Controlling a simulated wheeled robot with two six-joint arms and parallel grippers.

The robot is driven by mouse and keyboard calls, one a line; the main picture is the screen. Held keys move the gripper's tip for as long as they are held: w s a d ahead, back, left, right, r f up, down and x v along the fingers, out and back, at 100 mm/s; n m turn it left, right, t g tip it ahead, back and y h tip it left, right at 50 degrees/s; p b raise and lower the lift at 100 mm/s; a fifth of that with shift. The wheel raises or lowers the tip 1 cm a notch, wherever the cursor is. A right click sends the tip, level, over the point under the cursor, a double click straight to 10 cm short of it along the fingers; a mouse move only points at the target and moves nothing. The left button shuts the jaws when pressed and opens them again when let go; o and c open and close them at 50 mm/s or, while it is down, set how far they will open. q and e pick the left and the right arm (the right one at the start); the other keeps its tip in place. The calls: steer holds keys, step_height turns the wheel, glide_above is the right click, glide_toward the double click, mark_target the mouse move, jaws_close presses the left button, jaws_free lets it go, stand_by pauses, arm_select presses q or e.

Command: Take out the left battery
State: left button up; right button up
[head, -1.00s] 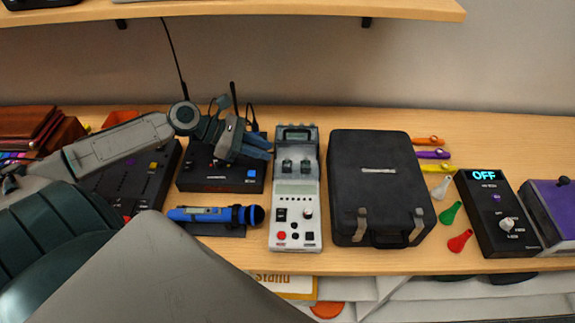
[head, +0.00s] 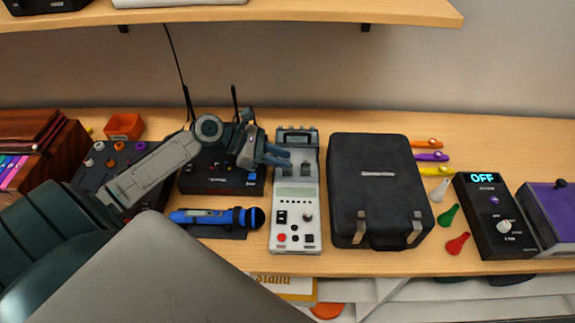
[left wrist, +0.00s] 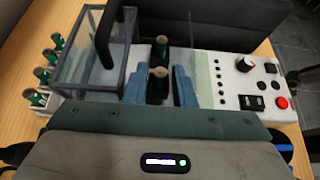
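A white instrument (head: 295,208) lies on the wooden shelf; in the left wrist view its control panel (left wrist: 250,85) is at right. Two green batteries with pale tops show in its dark slots in that view. The left battery (left wrist: 158,78) is the nearer one; the other battery (left wrist: 161,46) is beyond it. My left gripper (head: 280,158) is over the slots, with the left battery between its open blue fingers (left wrist: 160,92) in the wrist view. I cannot tell if the fingers touch it. In the head view the left battery is hidden by the fingers. My right gripper is not in view.
A clear, grey-edged cover (left wrist: 88,62) with a black handle stands beside the slots. Several green batteries (left wrist: 41,76) stand beyond it. A black case (head: 378,195) is close on the right. A wireless receiver (head: 215,178) and a blue microphone (head: 215,216) lie left.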

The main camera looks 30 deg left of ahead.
arm_select(q)
jaws_close()
